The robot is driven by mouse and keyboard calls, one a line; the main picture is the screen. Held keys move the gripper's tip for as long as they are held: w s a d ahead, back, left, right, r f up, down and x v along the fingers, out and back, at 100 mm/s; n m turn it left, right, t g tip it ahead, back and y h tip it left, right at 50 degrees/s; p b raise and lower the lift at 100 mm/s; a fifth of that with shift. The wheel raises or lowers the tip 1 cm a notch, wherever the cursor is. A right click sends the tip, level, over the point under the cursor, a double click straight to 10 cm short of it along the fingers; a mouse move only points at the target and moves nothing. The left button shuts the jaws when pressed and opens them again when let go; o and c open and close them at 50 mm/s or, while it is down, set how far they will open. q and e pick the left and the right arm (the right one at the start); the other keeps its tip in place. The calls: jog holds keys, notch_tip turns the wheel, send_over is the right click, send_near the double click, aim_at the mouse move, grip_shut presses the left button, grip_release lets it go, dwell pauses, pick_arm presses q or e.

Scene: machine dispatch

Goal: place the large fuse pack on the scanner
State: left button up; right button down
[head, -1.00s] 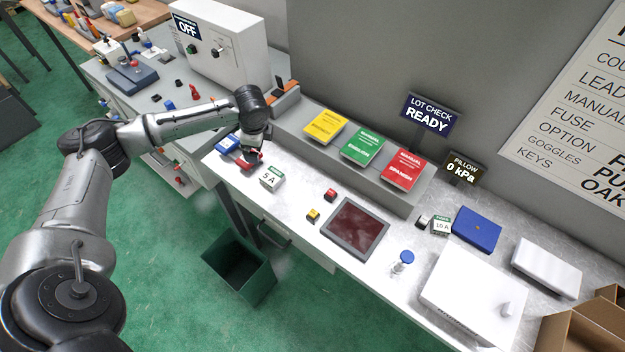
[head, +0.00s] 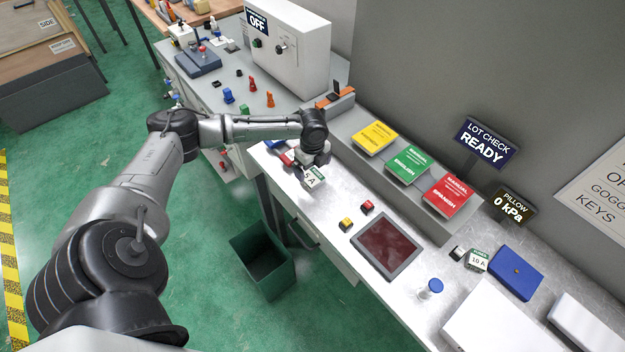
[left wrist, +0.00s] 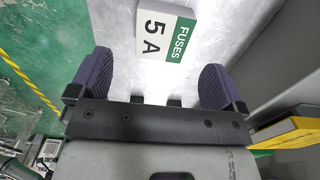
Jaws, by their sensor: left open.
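A white fuse pack with a green band, marked 5 A (head: 314,178), lies near the front edge of the bench at its left end. A similar pack marked 10 A (head: 477,261) lies further right. I cannot tell for sure which is the large one. A flat dark red panel in a grey frame, apparently the scanner (head: 388,246), lies between them. My left gripper (head: 312,166) is just beside the 5 A pack. In the left wrist view its purple fingers (left wrist: 157,80) are spread and empty, with the 5 A pack (left wrist: 165,27) ahead between them. My right gripper is not in view.
Yellow, green and red manuals (head: 408,165) lie on a raised ledge behind. Small yellow and red buttons (head: 346,223) stand between the 5 A pack and the panel. A clear blue-topped jar (head: 431,288) is right of the panel. A green bin (head: 263,267) stands below the bench.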

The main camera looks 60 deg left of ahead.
aim_at(312, 176)
pick_arm(q)
jog(key=shift+a+f, duration=0.15)
jog(key=shift+f, duration=3.05)
jog(key=shift+c, duration=0.2)
jog(key=c, duration=1)
jog(key=shift+c, duration=0.2)
jog(key=shift+r, duration=0.15)
